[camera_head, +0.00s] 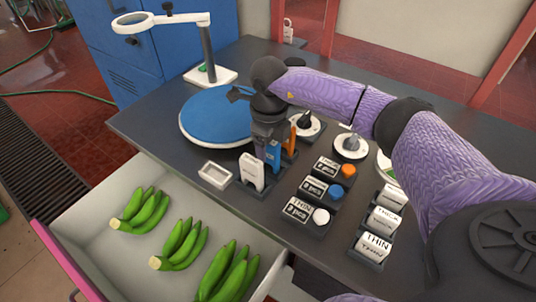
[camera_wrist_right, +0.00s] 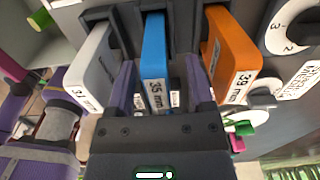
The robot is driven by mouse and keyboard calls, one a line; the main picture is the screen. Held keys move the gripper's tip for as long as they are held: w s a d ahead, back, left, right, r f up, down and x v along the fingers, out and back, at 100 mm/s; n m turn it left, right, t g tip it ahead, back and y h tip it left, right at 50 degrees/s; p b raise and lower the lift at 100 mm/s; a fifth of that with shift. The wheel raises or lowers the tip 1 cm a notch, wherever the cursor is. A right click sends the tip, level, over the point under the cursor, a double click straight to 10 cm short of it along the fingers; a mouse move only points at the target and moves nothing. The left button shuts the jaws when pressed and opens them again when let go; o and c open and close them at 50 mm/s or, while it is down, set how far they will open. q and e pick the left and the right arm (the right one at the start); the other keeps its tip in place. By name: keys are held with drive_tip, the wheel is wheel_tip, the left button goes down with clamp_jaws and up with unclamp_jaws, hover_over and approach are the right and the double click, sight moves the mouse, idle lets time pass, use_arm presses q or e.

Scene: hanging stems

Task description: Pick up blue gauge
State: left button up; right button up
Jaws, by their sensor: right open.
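The blue gauge (camera_head: 273,156) stands upright in a dark rack between a white gauge (camera_head: 251,172) and an orange gauge (camera_head: 292,139). In the right wrist view, the blue gauge (camera_wrist_right: 155,62), marked 35 mm, is in the middle, between the white gauge (camera_wrist_right: 93,68), marked 31, and the orange gauge (camera_wrist_right: 231,58), marked 39 mm. My right gripper (camera_head: 270,143) is over the rack. In the wrist view its open fingers (camera_wrist_right: 160,82) lie on either side of the blue gauge, with narrow gaps visible. My left gripper is not in view.
A small white tray (camera_head: 214,175) lies left of the rack, and a blue round mat (camera_head: 212,118) behind it. Labelled blocks (camera_head: 313,187) and dials (camera_head: 351,147) stand to the right. An open drawer (camera_head: 95,232) with green bananas is in front. A magnifier lamp (camera_head: 208,74) stands behind.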

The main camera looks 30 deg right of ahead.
drive_tip(key=shift+f, duration=0.65)
drive_tip(key=shift+r, duration=0.1)
clamp_jaws()
